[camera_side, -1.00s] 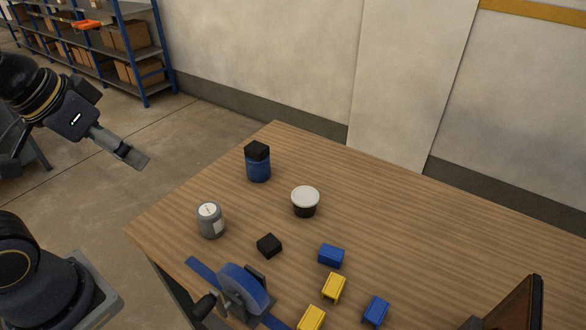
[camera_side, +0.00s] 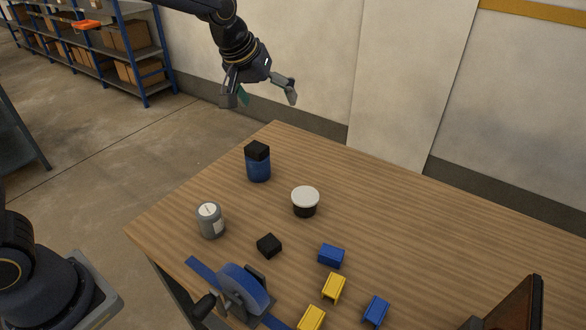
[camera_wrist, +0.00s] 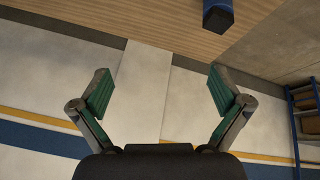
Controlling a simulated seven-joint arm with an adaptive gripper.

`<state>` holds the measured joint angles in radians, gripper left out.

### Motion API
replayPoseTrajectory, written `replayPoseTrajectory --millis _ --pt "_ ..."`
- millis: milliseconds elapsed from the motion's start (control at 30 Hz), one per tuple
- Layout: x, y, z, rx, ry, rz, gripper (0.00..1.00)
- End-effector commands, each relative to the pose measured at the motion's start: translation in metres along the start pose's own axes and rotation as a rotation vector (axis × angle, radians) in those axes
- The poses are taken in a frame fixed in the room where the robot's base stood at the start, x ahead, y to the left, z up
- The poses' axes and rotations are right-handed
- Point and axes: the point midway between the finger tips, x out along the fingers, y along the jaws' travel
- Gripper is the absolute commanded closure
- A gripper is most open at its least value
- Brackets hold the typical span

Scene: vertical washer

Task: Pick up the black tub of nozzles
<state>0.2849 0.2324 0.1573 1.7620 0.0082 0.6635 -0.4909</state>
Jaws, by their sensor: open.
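The black tub (camera_side: 305,208) with a white lid stands upright near the middle of the wooden table in the side view. My gripper (camera_side: 262,98) is open and empty, in the air above and beyond the table's far left corner, well apart from the tub. In the wrist view my gripper (camera_wrist: 160,85) shows its two green-padded fingers spread wide with nothing between them. The tub is not visible in the wrist view.
A blue jar (camera_side: 258,168) with a black lid stands left of the tub. A grey labelled jar (camera_side: 210,222), a small black block (camera_side: 269,245), a blue-wheeled device (camera_side: 243,290) and several blue and yellow bins (camera_side: 333,287) are on the table (camera_side: 430,240).

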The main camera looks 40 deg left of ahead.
Motion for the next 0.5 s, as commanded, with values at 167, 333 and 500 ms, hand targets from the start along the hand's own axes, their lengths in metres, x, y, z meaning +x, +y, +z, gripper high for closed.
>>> replayPoseTrajectory --millis 167,333,500 --pt "0.097 0.031 0.029 0.087 -0.102 -0.077 0.01" --pt "0.142 0.035 0.065 0.147 -0.179 -0.13 0.01" --pt "0.164 0.037 0.078 0.166 -0.195 -0.135 0.01"
